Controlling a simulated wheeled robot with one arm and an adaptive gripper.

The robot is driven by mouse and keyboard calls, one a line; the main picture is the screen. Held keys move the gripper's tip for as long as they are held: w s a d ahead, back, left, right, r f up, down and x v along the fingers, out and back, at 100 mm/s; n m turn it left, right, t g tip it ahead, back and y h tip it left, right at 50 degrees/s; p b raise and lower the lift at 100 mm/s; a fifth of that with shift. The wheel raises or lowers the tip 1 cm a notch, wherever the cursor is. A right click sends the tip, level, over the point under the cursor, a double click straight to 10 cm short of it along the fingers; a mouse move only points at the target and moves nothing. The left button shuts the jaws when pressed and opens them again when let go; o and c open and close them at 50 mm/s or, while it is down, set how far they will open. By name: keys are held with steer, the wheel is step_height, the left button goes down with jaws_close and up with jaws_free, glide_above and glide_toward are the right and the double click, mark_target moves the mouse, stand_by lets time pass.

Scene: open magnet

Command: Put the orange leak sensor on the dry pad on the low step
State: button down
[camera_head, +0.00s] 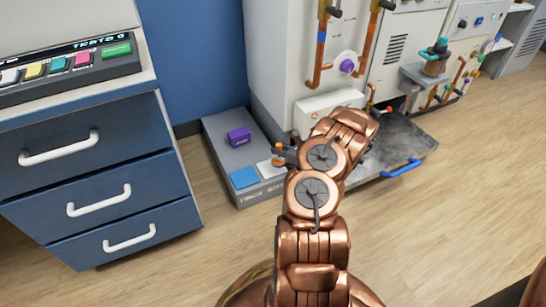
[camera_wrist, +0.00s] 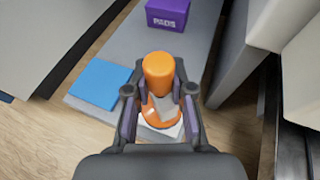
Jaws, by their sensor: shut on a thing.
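The orange leak sensor (camera_wrist: 158,73) is upright between the two fingers of my gripper (camera_wrist: 160,92) in the wrist view. My gripper is shut on it. Its wider orange base shows below the fingers, over or on a white pad (camera_wrist: 172,131); I cannot tell whether it touches. The white pad also shows in the head view (camera_head: 267,170), partly hidden by my gripper. A blue pad (camera_wrist: 100,83) lies to the left on the low grey step (camera_head: 222,139), and it also shows in the head view (camera_head: 243,178). I cannot tell which pad is dry.
A purple box (camera_head: 238,136) marked PADS sits farther back on the step. Blue drawers (camera_head: 110,165) stand at the left. A white cabinet (camera_head: 283,60) with copper pipes rises behind the step. A dark tray with a blue handle (camera_head: 402,168) is at the right. The front floor is clear.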

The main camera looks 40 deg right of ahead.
mark_target(273, 158)
steer(key=shift+w+a+f, duration=0.1)
steer(key=shift+w+a, duration=0.1)
steer(key=shift+w, duration=0.35)
steer(key=shift+w+a, duration=0.2)
steer(key=shift+w, duration=0.35)
steer(key=f+b, duration=0.1)
steer(key=w+f+b, duration=0.1)
steer(key=shift+a+f+b, duration=0.15)
steer(key=shift+f+b, duration=0.15)
steer(key=shift+f, duration=0.45)
steer(key=shift+f, duration=0.2)
steer(key=c, duration=1)
jaws_free()
steer(key=shift+s+r, duration=0.3)
steer(key=shift+r, duration=0.1)
steer(key=p+v, duration=0.4)
steer(key=v, duration=0.7)
steer(key=shift+s, duration=0.2)
